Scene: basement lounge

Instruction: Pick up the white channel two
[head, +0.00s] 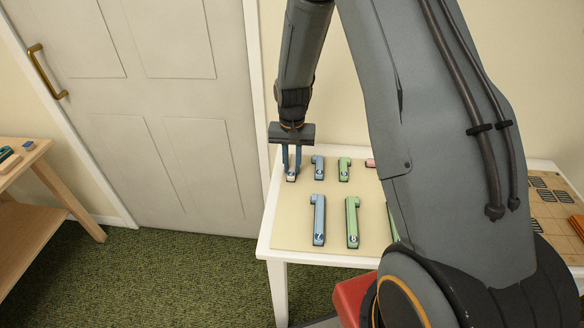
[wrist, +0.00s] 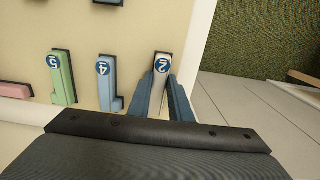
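The white channel two (head: 291,177) lies in its dark-edged slot at the left of the back row on the cream-topped table. In the wrist view its end with the blue "2" disc (wrist: 161,66) shows ahead of the fingers. My gripper (head: 291,172) points down over it with one finger on each side. In the wrist view the fingers (wrist: 163,84) straddle the white piece and look open, with little room at each side. Contact with the piece cannot be made out. The piece still rests on the table.
Beside it stand blue channel 4 (head: 318,167) and green channel 5 (head: 344,168), with a pink piece (head: 370,163) further right. Blue channel 7 (head: 318,220) and a green channel (head: 352,221) lie in front. A door (head: 180,100) is at the left.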

